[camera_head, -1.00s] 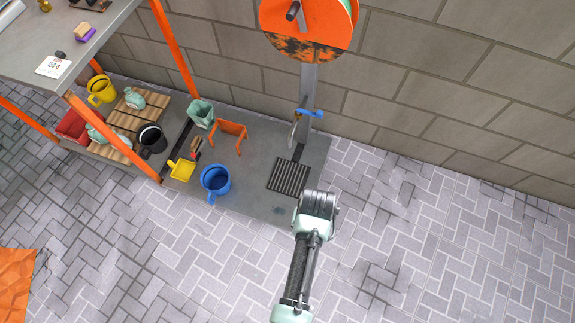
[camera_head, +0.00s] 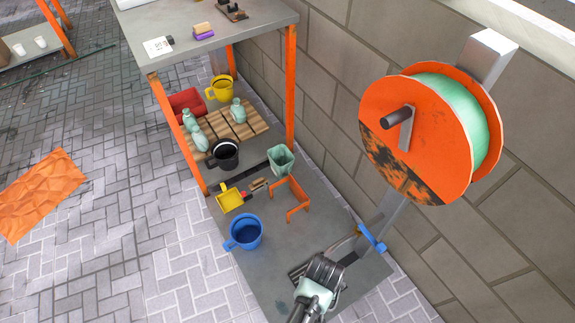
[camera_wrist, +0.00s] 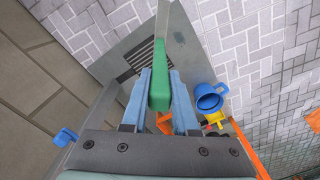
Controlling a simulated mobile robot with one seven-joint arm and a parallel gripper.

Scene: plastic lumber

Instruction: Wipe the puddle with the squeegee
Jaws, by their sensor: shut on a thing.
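In the wrist view, my gripper (camera_wrist: 160,74) has its blue fingers shut on the green handle of a long tool, which I take to be the squeegee (camera_wrist: 158,88). A narrow grey part extends from the handle past the top edge of the view, so its far end is not seen. The tool is over the grey slab (camera_wrist: 108,64), beside the dark drain grate; contact with the floor cannot be told.
A hose reel (camera_head: 412,140) stands by the wall. An orange-legged table (camera_head: 215,40) is behind.

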